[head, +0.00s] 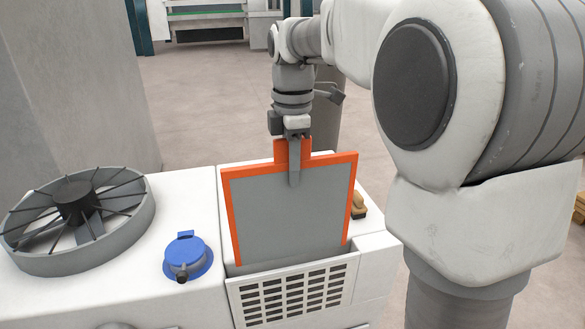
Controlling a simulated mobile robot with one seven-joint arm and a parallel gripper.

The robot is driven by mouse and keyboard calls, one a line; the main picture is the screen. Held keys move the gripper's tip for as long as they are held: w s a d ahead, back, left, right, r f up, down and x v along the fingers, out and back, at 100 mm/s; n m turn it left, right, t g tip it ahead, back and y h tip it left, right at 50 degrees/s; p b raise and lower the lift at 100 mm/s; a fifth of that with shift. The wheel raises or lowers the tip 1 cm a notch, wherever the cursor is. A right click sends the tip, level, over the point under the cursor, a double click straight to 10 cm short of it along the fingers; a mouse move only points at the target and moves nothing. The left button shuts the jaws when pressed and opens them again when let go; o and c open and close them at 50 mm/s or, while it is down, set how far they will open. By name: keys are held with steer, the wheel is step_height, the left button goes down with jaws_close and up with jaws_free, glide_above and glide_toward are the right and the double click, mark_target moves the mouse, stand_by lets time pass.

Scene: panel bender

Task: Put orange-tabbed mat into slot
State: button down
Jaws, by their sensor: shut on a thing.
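The orange-tabbed mat (290,215) is a grey panel with an orange frame and an orange tab at its top. It stands nearly upright over the white cabinet, tilted slightly in the picture. My gripper (294,178) is shut on it at the tab, with one finger showing in front of the grey face. The mat's lower edge is at the slot (236,269) behind the grated front panel (292,293). I cannot tell how far the lower edge is inside the slot.
A grey fan wheel (35,258) and a blue socket (188,258) sit on the white top (128,283) at left. A small brown-handled object (359,205) stands right of the mat. A grey wall rises at far left.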

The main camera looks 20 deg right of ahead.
mark_target(293, 254)
steer(key=shift+f+b, duration=6.7)
steer(key=shift+f, duration=3.65)
steer(key=c, duration=0.8)
jaws_free()
step_height(293, 254, up, 17)
steer(key=p, duration=0.3)
steer(key=shift+r, duration=0.2)
